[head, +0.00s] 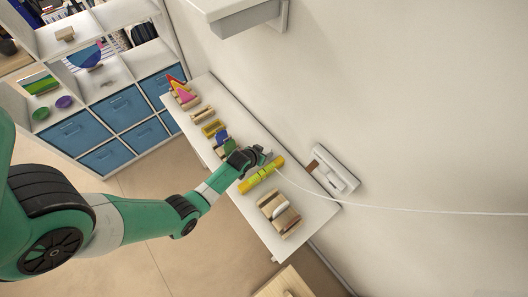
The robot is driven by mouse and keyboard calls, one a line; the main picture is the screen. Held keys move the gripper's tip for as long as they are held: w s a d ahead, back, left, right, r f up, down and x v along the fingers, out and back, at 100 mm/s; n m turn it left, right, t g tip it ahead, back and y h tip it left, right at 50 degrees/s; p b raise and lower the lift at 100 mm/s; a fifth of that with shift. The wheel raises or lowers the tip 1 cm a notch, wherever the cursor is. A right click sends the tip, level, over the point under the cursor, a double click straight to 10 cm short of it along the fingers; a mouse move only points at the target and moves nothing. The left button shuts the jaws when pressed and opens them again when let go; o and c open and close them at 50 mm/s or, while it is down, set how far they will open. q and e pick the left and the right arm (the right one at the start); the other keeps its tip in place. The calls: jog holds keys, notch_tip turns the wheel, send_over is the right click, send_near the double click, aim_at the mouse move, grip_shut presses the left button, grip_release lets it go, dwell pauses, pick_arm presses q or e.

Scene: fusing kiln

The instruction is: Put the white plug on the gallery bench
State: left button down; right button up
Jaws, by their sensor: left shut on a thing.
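The gallery bench (318,209) is a long white bench along the wall, with several wooden stands and coloured glass pieces on it. My left gripper (264,155) is shut over the middle of the bench, beside a yellow piece. A white cord runs from its fingertips to the right across the wall. The white plug at the cord's end is mostly hidden in the jaws. I cannot tell whether the plug touches the bench. My right gripper is not in view.
The yellow piece (262,174) lies close to the gripper. A wooden stand (279,214) is near the bench's front end. A white wall fixture (334,171) is to the right. A shelf unit with blue bins (75,133) stands at the left.

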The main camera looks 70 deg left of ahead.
pick_arm(q)
jog(key=shift+f+b, duration=0.5)
jog(key=shift+f, duration=0.1)
jog(key=shift+c, duration=0.9)
grip_release()
jog(key=shift+r, duration=0.15)
jog(key=shift+s+d+r+p, duration=0.15)
jog(key=shift+s+r+p, duration=0.05)
jog(key=shift+r+p, duration=0.15)
jog(key=p+v, duration=0.3)
jog(key=v, duration=0.7)
jog(key=shift+s+r, duration=0.2)
jog(key=shift+s, duration=0.05)
